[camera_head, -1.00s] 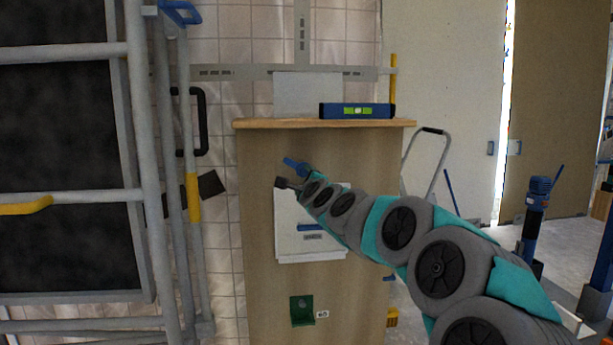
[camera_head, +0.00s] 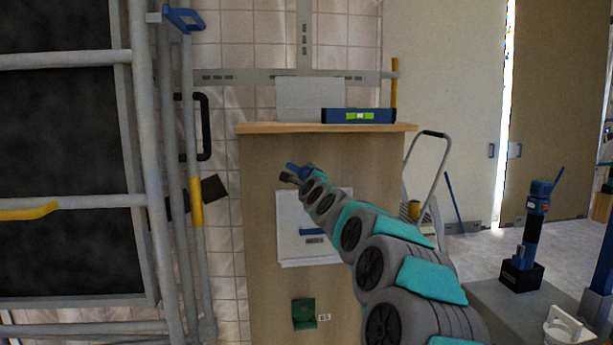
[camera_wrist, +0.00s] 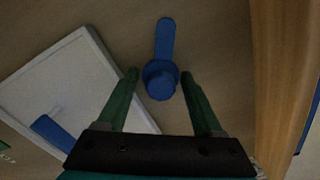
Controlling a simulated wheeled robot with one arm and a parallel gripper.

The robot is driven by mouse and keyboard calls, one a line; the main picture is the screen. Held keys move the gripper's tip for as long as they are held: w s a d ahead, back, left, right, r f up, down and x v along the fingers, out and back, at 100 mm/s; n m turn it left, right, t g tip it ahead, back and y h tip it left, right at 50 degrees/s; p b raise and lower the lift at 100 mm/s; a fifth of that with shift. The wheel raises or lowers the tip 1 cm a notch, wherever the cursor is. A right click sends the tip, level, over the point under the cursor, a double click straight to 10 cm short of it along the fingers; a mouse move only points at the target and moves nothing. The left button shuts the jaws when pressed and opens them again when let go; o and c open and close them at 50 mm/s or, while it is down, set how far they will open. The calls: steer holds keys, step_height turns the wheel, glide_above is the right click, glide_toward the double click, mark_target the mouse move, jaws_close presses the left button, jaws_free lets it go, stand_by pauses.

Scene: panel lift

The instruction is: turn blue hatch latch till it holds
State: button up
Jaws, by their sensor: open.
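The blue latch (camera_wrist: 165,40) is a round hub with one straight lever, mounted on the wooden panel. In the wrist view its lever points up the picture, away from my gripper. In the head view the latch (camera_head: 294,167) sits just above the white hatch (camera_head: 292,248), partly hidden by my gripper. My gripper (camera_wrist: 160,76) is open, with one green finger on each side of the latch hub and a visible gap to the right finger. Contact with the left finger cannot be told. The hatch also shows in the wrist view (camera_wrist: 65,80), with its blue handle (camera_wrist: 52,132).
A wooden shelf (camera_head: 262,129) juts out above the latch and carries a blue spirit level (camera_head: 345,115). A green bracket (camera_head: 303,314) is low on the panel. Grey scaffold rails (camera_head: 152,200) stand to the left. A stepladder (camera_head: 437,165) stands to the right.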

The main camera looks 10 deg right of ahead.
steer(key=shift+w, duration=0.2)
steer(key=shift+c, duration=0.2)
jaws_close()
stand_by(0.4)
